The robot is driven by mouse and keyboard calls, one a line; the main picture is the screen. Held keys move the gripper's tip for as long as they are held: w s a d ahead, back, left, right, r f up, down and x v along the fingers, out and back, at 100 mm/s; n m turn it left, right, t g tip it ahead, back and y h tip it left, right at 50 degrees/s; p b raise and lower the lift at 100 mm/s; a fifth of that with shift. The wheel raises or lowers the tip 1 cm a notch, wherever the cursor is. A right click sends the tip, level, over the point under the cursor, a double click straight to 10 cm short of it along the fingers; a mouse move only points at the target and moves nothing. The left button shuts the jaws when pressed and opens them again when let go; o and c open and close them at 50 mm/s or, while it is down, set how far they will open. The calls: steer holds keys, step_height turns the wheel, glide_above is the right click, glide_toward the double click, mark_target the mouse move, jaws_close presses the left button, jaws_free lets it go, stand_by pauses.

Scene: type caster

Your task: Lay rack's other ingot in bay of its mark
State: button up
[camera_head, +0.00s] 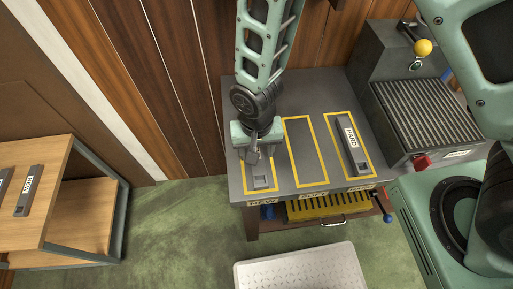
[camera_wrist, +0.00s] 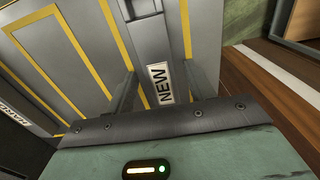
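An ingot with a NEW label (camera_wrist: 160,85) lies in the left yellow-outlined bay, which is marked NEW at its front edge. Its near end (camera_head: 261,181) shows in the head view; the rest is hidden under my gripper (camera_head: 257,150). In the wrist view my gripper (camera_wrist: 165,90) is open, with one finger on each side of this ingot and gaps visible. An ingot labelled HARD (camera_head: 351,145) lies in the right bay. The middle bay (camera_head: 304,153) is empty. On the wooden rack (camera_head: 52,222) at the left lies a grey ingot (camera_head: 29,190) with a white label too small to read surely.
Another grey piece (camera_head: 4,168) is cut off at the left picture edge. A grey machine with a ribbed top (camera_head: 425,112) and yellow-knobbed lever (camera_head: 422,47) stands right of the bays. A yellow slotted drawer (camera_head: 325,207) is below the bench. A pale mat (camera_head: 300,272) lies on the green floor.

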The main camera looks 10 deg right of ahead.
step_height(320, 180, up, 12)
steer(key=s+d+r+n, duration=0.8)
steer(key=s+r, duration=0.3)
steer(key=shift+r+y+b, duration=0.2)
steer(key=shift+y+b, duration=0.1)
steer(key=shift+b, duration=0.15)
steer(key=shift+s+d, duration=0.1)
stand_by(0.9)
